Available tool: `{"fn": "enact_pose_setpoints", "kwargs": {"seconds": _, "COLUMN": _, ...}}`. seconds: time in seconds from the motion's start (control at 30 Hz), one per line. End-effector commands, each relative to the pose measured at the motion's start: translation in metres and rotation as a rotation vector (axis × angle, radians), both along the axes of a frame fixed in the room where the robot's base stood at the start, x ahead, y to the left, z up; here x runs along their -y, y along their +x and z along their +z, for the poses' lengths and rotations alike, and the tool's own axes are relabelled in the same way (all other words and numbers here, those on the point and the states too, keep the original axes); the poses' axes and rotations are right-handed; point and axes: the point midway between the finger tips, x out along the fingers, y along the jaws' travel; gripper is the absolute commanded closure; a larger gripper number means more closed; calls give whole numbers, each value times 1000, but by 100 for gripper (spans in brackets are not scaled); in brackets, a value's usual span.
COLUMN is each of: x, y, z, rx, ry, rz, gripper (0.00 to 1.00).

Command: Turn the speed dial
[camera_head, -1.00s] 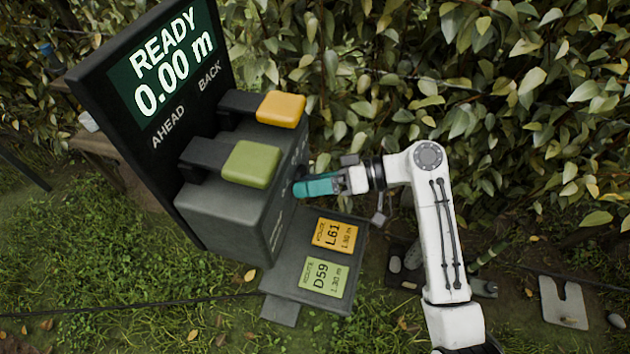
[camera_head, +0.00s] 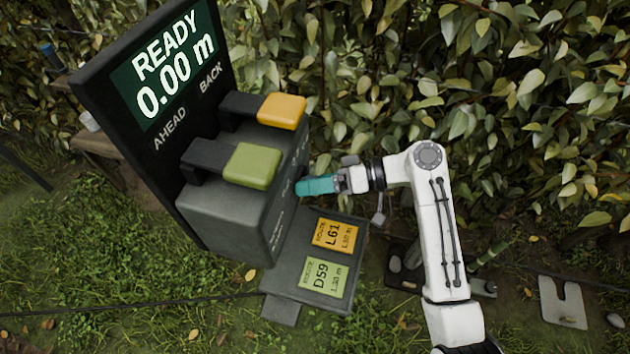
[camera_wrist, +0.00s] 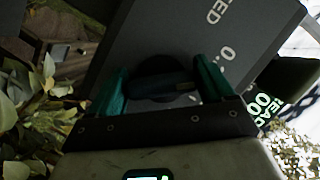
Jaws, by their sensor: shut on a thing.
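The speed dial (camera_wrist: 165,84) is a dark round knob with a raised bar, on the grey face of the control box (camera_head: 225,215). In the wrist view the two teal fingers of my gripper (camera_wrist: 168,90) stand on either side of the bar and are shut on it. In the head view my gripper (camera_head: 304,187) reaches the box's right face from the right, and the dial is hidden behind its fingers. Part of the lettering beside the dial shows in the wrist view. The dial's exact setting cannot be read.
Above the box a screen (camera_head: 165,65) reads READY 0.00 m. A yellow paddle (camera_head: 282,111) and a green paddle (camera_head: 252,166) stick out near my gripper. Route cards L61 (camera_head: 334,236) and D59 (camera_head: 324,278) lie on the shelf below. Dense leaves stand behind.

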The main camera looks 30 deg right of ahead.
Motion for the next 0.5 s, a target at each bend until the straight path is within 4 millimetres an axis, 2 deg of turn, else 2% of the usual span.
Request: {"fn": "enact_pose_setpoints", "kwargs": {"seconds": 0.5, "x": 0, "y": 0, "z": 4, "rx": -278, "ry": 276, "rz": -1, "gripper": 49}}
